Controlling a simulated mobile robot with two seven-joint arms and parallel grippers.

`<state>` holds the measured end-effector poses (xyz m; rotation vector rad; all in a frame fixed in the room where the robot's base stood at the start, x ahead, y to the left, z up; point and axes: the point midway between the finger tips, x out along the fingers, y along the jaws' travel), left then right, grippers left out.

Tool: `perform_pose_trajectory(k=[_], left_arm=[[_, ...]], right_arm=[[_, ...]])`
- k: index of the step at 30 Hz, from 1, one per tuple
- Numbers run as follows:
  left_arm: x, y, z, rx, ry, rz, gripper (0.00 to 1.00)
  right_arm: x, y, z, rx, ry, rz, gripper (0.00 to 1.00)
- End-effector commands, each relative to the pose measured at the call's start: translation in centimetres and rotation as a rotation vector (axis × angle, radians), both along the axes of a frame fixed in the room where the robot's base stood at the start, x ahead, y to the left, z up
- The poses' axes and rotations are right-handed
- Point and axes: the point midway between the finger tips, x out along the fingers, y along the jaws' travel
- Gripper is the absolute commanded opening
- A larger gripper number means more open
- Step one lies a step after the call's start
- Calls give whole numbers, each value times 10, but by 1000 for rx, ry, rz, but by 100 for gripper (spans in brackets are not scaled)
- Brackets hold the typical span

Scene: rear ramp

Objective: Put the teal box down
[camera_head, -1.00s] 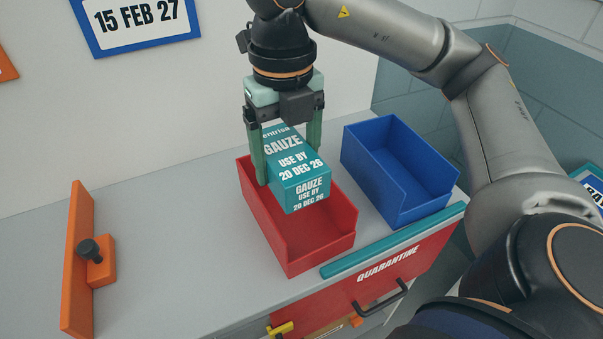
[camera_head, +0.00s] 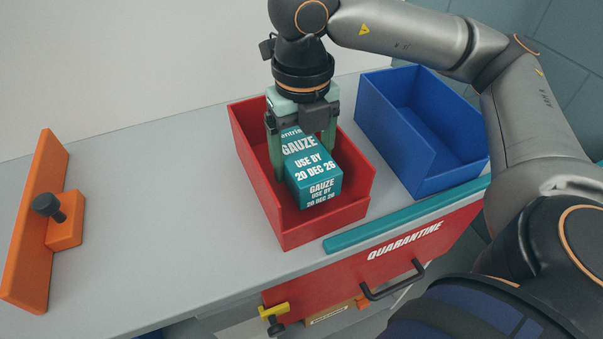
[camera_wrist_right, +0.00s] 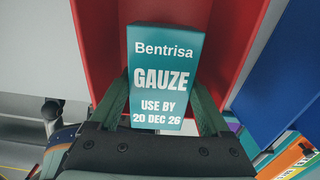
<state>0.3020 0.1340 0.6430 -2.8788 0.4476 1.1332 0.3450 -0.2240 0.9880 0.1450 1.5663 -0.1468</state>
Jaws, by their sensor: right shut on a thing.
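The teal box (camera_head: 313,172) reads "GAUZE, USE BY 20 DEC 26". My right gripper (camera_head: 302,158) is shut on it, a finger on each side. The box is down inside the red bin (camera_head: 284,234), between its walls. I cannot tell whether its underside touches the bin floor. In the right wrist view the box (camera_wrist_right: 164,75) stands between the fingers (camera_wrist_right: 160,108), its "Bentrisa" label facing the camera, with red bin walls around it. My left gripper is not in view.
An open blue bin (camera_head: 420,130) stands right of the red bin. A red drawer front marked "QUARANTINE" (camera_head: 400,245) with a dark handle is below the counter edge. An orange stand (camera_head: 40,220) is at the left. The grey counter (camera_head: 160,200) between is clear.

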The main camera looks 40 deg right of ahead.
Motion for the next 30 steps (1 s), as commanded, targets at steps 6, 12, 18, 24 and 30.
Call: perform_pose_trajectory(k=[6, 12, 18, 24, 30], left_arm=[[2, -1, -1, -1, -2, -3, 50], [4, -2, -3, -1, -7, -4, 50], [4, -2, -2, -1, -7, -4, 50], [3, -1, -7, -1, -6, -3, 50], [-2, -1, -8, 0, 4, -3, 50]], right_arm=[[0, -1, -19, -1, 1, -1, 16], [0, 0, -43, 0, 0, -1, 16], [0, 0, -43, 1, -2, -1, 16], [0, 0, -47, 1, -1, -1, 84], [0, 0, -47, 1, -1, -1, 100]])
